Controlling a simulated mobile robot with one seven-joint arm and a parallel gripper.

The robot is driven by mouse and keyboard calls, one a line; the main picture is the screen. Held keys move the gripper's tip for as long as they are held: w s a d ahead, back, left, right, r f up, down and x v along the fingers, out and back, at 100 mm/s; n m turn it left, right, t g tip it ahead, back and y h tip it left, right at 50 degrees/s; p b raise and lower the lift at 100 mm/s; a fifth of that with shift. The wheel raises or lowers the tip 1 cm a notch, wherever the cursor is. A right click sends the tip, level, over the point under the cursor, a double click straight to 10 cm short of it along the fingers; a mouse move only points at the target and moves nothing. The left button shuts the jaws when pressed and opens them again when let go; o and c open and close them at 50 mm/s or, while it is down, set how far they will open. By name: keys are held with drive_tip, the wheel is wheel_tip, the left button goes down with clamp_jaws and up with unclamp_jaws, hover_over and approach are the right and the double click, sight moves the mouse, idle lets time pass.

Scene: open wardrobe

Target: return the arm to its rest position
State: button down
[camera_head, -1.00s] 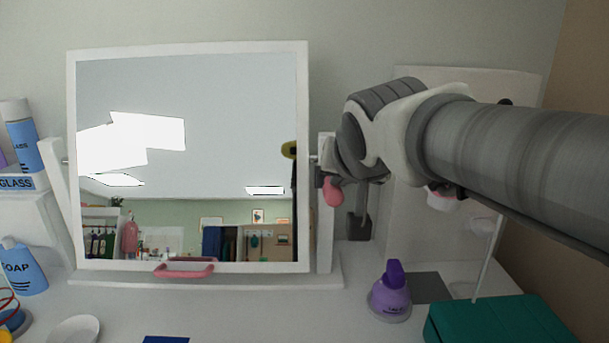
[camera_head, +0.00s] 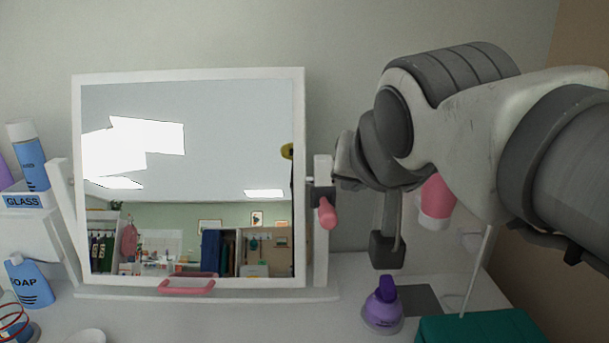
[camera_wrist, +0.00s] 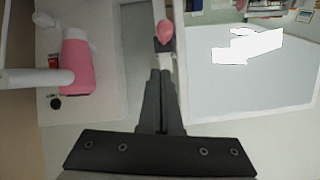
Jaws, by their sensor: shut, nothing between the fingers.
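In the head view my arm (camera_head: 460,130) reaches in from the right edge, bent at the wrist, beside the mirror's right post. My gripper (camera_wrist: 161,65) shows in the wrist view with its two dark fingers together and nothing between them. The fingers point toward the pink knob (camera_wrist: 164,31), with the tips appearing just short of it. In the head view the same pink knob (camera_head: 327,212) is on the mirror's right post, left of my wrist.
The white-framed mirror (camera_head: 302,150) stands left of my arm. A pink bottle (camera_wrist: 78,65) is close beside my arm. A soap bottle (camera_head: 30,285) is far left. The counter's middle front is clear.

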drive_tip(key=shift+s, duration=0.1)
drive_tip(key=s+d+f+n+g+p, duration=0.1)
drive_tip(key=s+d+f+g, duration=0.2)
drive_tip(key=s+f, duration=0.4)
drive_tip(key=s+d+f+n+g, duration=0.15)
drive_tip(key=s+d+f, duration=0.25)
drive_tip(key=f, duration=0.6)
wheel_tip(320, 180, up, 18)
drive_tip(key=p, duration=1.6)
drive_tip(key=shift+w+a+f+g+h+p, duration=0.15)
drive_tip(key=shift+f+g+h+p, duration=0.05)
drive_tip(key=shift+g+h+p, duration=0.15)
drive_tip(key=shift+m, duration=0.25)
